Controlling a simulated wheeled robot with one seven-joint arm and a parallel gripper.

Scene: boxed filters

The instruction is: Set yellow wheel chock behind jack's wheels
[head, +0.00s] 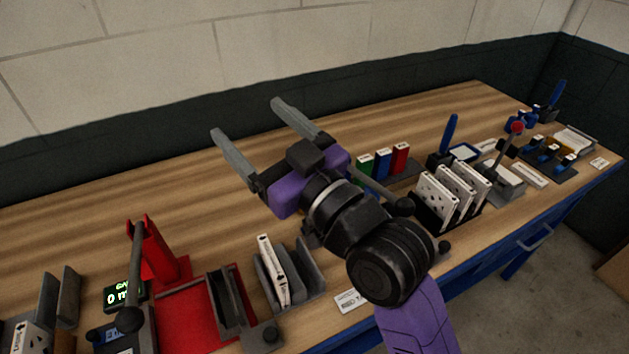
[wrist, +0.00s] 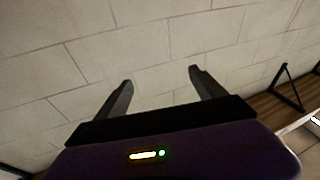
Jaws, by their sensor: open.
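I cannot make out a yellow wheel chock or a wheeled jack in either view. My gripper (head: 246,117) is raised above the middle of the workbench, with its two grey fingers spread wide and nothing between them. In the wrist view my gripper (wrist: 161,76) is also open and empty, facing the pale block wall. My arm hides part of the bench behind and below it.
The wooden workbench (head: 60,226) runs along the wall. A red press-like fixture (head: 158,252), a grey slotted holder (head: 312,277) and a black rack of white boxed filters (head: 437,197) stand along it. Red, green and blue blocks (head: 382,164) sit behind. The bench's back left is clear.

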